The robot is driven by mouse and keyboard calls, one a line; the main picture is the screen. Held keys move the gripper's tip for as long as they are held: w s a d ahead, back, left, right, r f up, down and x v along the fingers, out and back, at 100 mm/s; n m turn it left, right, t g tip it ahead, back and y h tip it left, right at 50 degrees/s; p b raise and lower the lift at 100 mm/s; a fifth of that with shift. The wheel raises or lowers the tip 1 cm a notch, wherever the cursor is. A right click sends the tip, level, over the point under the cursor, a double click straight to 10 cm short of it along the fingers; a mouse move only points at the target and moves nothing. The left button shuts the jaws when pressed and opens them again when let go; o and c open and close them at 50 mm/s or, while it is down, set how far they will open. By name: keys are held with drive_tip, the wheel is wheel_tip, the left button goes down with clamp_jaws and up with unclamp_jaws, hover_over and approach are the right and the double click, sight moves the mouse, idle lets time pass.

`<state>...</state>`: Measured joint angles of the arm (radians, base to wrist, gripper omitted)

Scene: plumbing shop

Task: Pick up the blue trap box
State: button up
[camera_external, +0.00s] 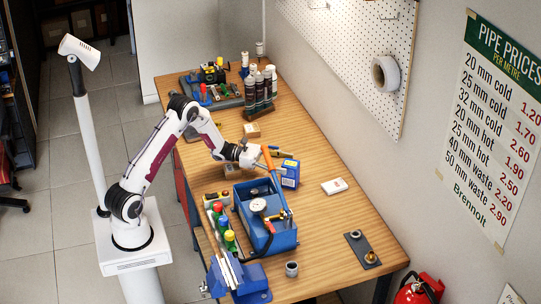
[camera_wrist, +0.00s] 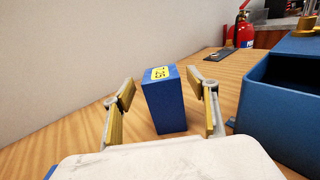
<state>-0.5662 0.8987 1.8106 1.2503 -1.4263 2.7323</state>
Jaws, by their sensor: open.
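My gripper (camera_wrist: 164,90) is open, with one yellow-padded finger to the left of the box and one to the right. Gaps show between the box and both fingers.
A white packet (camera_external: 334,186) lies to the right. Bottles (camera_external: 259,92) stand farther back. The bench's right side is mostly clear.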

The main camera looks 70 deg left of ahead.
sight(298, 166)
drive_tip(key=shift+x, duration=1.55)
drive_tip(key=shift+r, duration=0.1)
drive_tip(key=c, duration=1.3)
